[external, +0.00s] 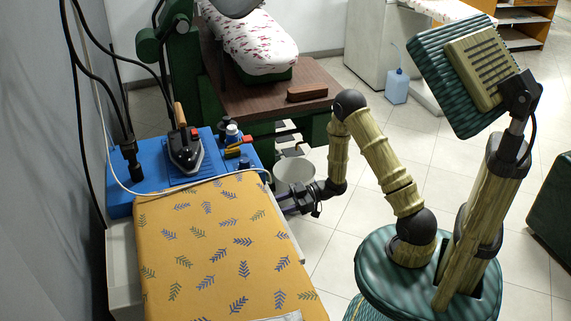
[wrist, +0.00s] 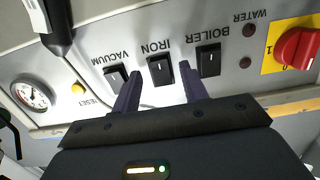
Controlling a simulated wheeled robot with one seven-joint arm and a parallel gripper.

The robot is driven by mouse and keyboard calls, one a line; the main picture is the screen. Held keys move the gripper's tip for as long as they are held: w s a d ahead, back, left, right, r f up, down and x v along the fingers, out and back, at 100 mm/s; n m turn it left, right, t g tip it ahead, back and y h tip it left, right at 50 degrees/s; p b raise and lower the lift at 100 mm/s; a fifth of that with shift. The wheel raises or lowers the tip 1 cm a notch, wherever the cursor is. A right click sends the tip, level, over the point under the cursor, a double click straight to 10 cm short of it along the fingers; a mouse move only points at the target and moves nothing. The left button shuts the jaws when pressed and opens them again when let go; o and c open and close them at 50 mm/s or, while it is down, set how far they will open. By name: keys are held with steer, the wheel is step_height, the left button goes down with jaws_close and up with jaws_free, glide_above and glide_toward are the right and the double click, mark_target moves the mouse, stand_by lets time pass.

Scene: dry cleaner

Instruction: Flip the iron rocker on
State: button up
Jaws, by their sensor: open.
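In the wrist view the iron rocker (wrist: 160,70) is a black switch on a grey panel, beside its upside-down label IRON. The vacuum rocker (wrist: 116,77) is to its left and the boiler rocker (wrist: 208,60) to its right. My gripper (wrist: 160,80) is open and empty. Its two dark fingers point at the panel, one on each side of the iron rocker in the picture. I cannot tell whether they touch the panel. In the external view my gripper (external: 284,200) is at the right side of the ironing table (external: 215,245); the rockers are hidden there.
A pressure gauge (wrist: 32,96), a yellow reset button (wrist: 77,88) and a red knob (wrist: 298,48) are on the panel. An iron (external: 185,150) stands on the blue tray (external: 120,205). A white bucket (external: 294,172) is behind my gripper.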

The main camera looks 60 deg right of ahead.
steer(key=p+v, duration=0.1)
steer(key=v, duration=1.5)
steer(key=shift+s+d+p, duration=0.3)
steer(key=shift+p, duration=0.1)
steer(key=shift+w, duration=0.1)
steer(key=w+a+r+m+g+h, duration=0.1)
steer(key=w+m+g+h, duration=0.2)
steer(key=w+h, duration=0.7)
steer(key=s+a+r+m+g+h, duration=0.1)
steer(key=s+a+r+m+g, duration=0.2)
steer(key=s+a, duration=0.35)
steer(key=s+a+r+m+g+h, duration=0.1)
steer(key=s+a+r+m+g, duration=0.2)
steer(key=s+a, duration=0.35)
steer(key=w+p+v, duration=0.2)
steer(key=p+v, duration=1)
steer(key=w+r+p+v, duration=0.1)
steer(key=w+p+v, duration=0.2)
steer(key=p+v, duration=0.9)
steer(key=shift+r+p, duration=0.2)
steer(key=shift+p, duration=0.4)
